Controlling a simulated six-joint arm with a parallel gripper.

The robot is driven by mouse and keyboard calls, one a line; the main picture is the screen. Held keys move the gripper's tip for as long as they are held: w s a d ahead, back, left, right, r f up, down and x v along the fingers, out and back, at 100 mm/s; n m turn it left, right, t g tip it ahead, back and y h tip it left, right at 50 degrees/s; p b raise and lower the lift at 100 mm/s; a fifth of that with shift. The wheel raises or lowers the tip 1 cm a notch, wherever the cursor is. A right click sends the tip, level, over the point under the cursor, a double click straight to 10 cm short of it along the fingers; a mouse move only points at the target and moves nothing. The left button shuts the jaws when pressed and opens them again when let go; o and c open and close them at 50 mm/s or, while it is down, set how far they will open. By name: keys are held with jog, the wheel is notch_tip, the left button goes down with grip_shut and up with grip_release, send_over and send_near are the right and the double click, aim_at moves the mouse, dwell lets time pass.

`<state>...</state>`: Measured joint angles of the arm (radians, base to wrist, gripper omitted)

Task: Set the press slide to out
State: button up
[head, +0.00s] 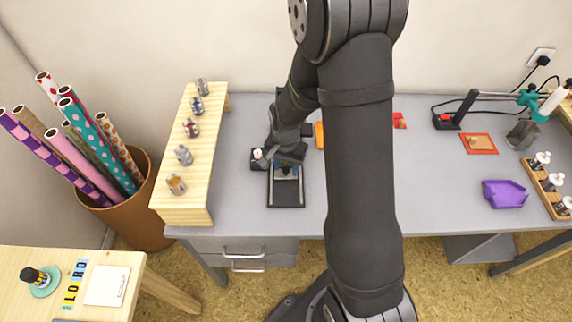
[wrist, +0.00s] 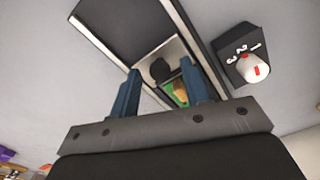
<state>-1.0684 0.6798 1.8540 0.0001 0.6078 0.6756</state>
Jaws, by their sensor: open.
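The press (head: 271,196) is a long, dark-framed unit on the grey desk, left of my upper arm. A black knob and a green-and-tan patch (wrist: 180,92) show there. I cannot tell clearly which part is the slide. My gripper (head: 288,160) is over the press; in the wrist view its blue fingers (wrist: 161,78) are apart, with the knob seen between them. My arm hides the press's far part.
A black dial box (wrist: 240,55) with numbers and a white, red-marked knob sits beside the press; it also shows in the head view (head: 257,158). A wooden rack (head: 183,210) with several stamps stands left. A purple tray (head: 504,194) lies right.

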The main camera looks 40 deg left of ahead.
jog(key=shift+c, duration=0.4)
grip_shut()
jog(key=s+d, duration=0.6)
jog(key=shift+s+d, duration=0.15)
jog(key=shift+d, duration=0.05)
jog(key=shift+o, duration=0.4)
grip_release()
